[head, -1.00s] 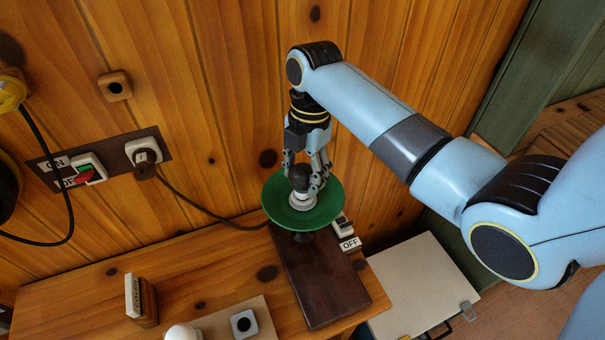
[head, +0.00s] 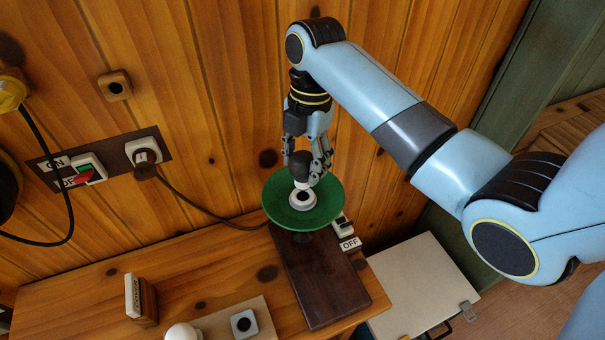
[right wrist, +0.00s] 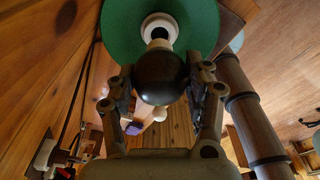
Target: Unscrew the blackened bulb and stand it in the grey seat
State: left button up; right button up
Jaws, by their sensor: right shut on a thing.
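The blackened bulb (head: 300,161) is dark and round with a pale base. My right gripper (head: 309,170) is shut on it, base down, just above the lamp socket. The white socket (head: 303,199) sits in the middle of a green dish-shaped shade (head: 272,208), and its dark opening shows. In the right wrist view the dark bulb (right wrist: 160,80) is between the fingers, its base overlapping the socket (right wrist: 158,27); the base looks clear of it. The grey seat (head: 244,323), a small block with a dark hole, is on a light board at the front. My left gripper is not in view.
A small wooden block (head: 142,298) stands at left. The wooden wall is close behind.

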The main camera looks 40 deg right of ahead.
jog(key=shift+r, duration=1.25)
